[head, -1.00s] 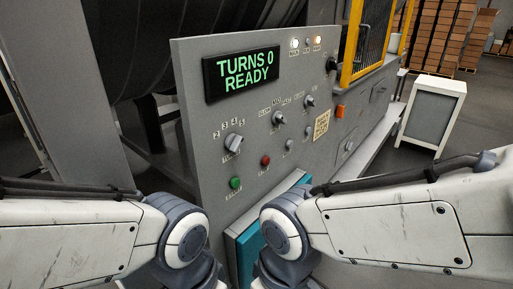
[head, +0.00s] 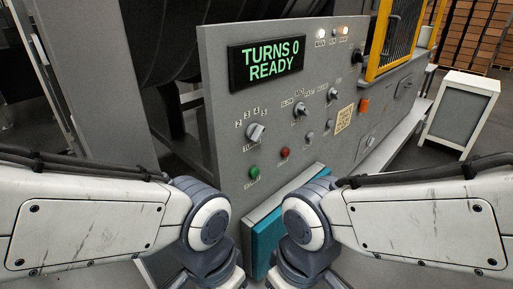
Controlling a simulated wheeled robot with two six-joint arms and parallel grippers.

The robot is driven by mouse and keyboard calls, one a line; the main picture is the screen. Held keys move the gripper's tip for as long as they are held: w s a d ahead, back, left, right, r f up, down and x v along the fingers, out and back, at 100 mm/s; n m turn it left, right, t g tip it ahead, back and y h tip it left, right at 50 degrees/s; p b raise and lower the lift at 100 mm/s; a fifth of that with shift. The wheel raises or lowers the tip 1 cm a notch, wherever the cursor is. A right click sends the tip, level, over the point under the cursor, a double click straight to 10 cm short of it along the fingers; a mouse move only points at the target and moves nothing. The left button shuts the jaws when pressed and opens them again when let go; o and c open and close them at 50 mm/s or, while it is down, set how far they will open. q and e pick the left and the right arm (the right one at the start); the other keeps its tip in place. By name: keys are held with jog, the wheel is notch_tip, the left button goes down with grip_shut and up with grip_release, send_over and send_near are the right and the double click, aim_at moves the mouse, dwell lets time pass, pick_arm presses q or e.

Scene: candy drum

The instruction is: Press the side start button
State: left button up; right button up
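A grey control panel (head: 221,105) stands ahead, tilted in view. Its display (head: 267,63) reads "TURNS 0 READY" in green. A green button (head: 254,172) sits low on the left of the panel, with a small label under it that looks like "START". A red button (head: 285,153) is to its right. A turn knob (head: 256,132) with numbers around it is above the green button. Both my arms come in from the sides and bend down at the bottom. Both grippers are out of the frame.
A teal box-like part (head: 266,243) juts out below the panel between my arms. A yellow-framed guard (head: 401,32) is at the upper right. Stacked cartons (head: 477,38) are far behind.

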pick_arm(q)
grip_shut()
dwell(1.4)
